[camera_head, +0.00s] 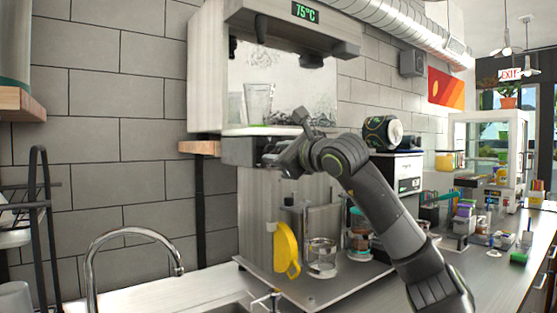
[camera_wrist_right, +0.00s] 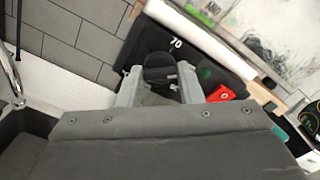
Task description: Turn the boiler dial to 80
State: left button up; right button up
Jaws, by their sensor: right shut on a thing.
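The boiler (camera_head: 262,55) hangs on the wall, and its green display (camera_head: 305,12) reads 75°C. My right arm reaches across the boiler's lower front, with the right gripper (camera_head: 272,158) at the dark panel under the glass chamber. In the right wrist view the gripper (camera_wrist_right: 160,88) has its two fingers on either side of a dark round dial (camera_wrist_right: 159,66), shut on it. A white 70 is printed on the black panel (camera_wrist_right: 120,50) beside the dial. The dial is hidden by the gripper in the head view. My left gripper is not in view.
A red part (camera_wrist_right: 221,93) sits right of the fingers. A curved faucet (camera_head: 135,234) stands at the lower left. Several counter items stand at the right.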

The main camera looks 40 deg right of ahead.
jog(key=shift+f+m, duration=0.1)
jog(key=shift+m, duration=0.5)
jog(key=o, duration=1)
jog(key=s+b, duration=0.3)
jog(key=s, duration=0.2)
jog(key=s+a+b, duration=0.1)
jog(key=s+b, duration=0.2)
jog(key=s, duration=0.3)
jog(key=s+a+b, duration=0.1)
jog(key=s+b, duration=0.3)
jog(key=s, duration=0.2)
jog(key=shift+s, duration=0.2)
